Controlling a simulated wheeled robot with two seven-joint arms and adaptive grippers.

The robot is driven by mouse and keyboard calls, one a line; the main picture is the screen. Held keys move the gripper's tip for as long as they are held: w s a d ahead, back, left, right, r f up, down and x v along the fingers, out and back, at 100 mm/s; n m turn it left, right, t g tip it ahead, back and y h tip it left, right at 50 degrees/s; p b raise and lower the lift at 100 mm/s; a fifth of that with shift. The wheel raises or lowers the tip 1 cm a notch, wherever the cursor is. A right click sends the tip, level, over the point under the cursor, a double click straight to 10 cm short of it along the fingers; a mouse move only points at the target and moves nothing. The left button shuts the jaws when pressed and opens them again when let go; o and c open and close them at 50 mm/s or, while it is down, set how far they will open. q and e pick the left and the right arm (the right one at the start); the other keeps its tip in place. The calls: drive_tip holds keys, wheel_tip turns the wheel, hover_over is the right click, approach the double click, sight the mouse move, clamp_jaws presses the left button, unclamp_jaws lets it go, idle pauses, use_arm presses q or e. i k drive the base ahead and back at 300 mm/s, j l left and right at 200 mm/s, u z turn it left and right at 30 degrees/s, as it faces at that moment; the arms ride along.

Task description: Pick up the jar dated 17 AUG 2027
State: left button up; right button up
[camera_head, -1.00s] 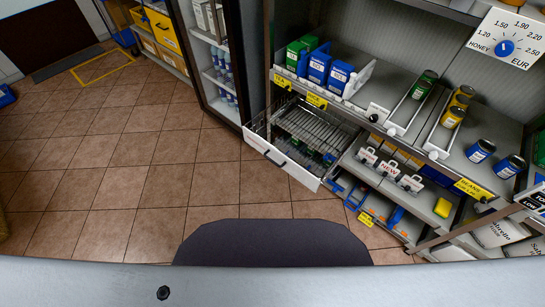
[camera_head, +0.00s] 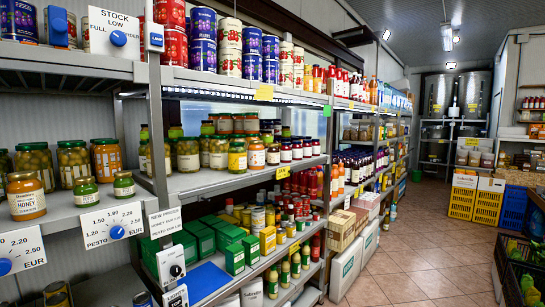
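Several jars show, but I cannot read a date on any of them. A honey jar (camera_head: 26,196) with a golden lid stands near the front edge of the left shelf. Two small green pesto jars, a nearer one (camera_head: 84,193) and another (camera_head: 124,185), stand to its right. Behind them are larger jars of green contents (camera_head: 73,162) and an orange jar (camera_head: 107,158). More jars (camera_head: 238,156) stand in rows on the shelf farther right. Neither of my grippers is in view.
Price dials for honey (camera_head: 8,266) and pesto (camera_head: 117,232) hang at the shelf front. A shelf post (camera_head: 157,140) divides the bays. Green boxes (camera_head: 198,236) and a blue mat (camera_head: 203,281) lie lower. The tiled aisle (camera_head: 420,262) is open at right; yellow crates (camera_head: 462,203) stand beyond.

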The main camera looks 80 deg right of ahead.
sight(297, 148)
drive_tip(key=k+l+z, duration=0.2)
drive_tip(key=l, duration=0.5)
drive_tip(key=l+z, duration=0.25)
drive_tip(key=l, duration=0.4)
drive_tip(key=l+z, duration=0.2)
drive_tip(key=l, duration=0.5)
drive_tip(key=l+z, duration=0.2)
drive_tip(key=l, duration=0.5)
drive_tip(key=i+l+z, duration=0.2)
drive_tip(key=l, duration=0.45)
drive_tip(key=i+l+z, duration=0.1)
drive_tip(key=l+z, duration=0.15)
drive_tip(key=l, duration=0.45)
drive_tip(key=i+l+z, duration=0.2)
drive_tip(key=l, duration=0.45)
drive_tip(key=i+l+z, duration=0.2)
drive_tip(key=l, duration=0.4)
